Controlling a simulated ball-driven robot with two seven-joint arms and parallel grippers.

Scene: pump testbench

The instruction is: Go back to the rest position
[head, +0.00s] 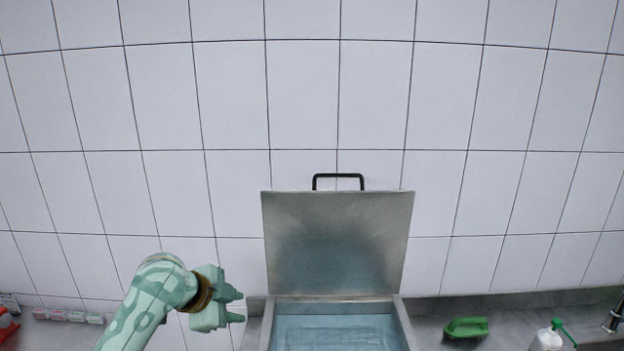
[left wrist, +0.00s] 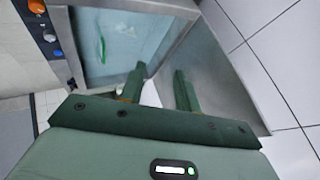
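My left gripper (head: 238,306) is raised at the lower left in the head view, left of an open metal basin. In the left wrist view its two green fingers (left wrist: 158,88) stand apart with nothing between them. The basin's lid (head: 338,243) stands upright against the tiled wall, with a black handle (head: 338,177) on top. The lid also shows in the left wrist view (left wrist: 225,85), beyond the fingers. The basin (head: 404,325) is open and looks bluish inside. My right gripper is in neither view.
A green brush-like object (head: 466,327) lies on the counter right of the basin. A white bottle with a green nozzle (head: 547,340) and a dark tap (head: 614,316) stand farther right. A red object (head: 6,325) is at the far left. Knobs (left wrist: 50,35) show in the left wrist view.

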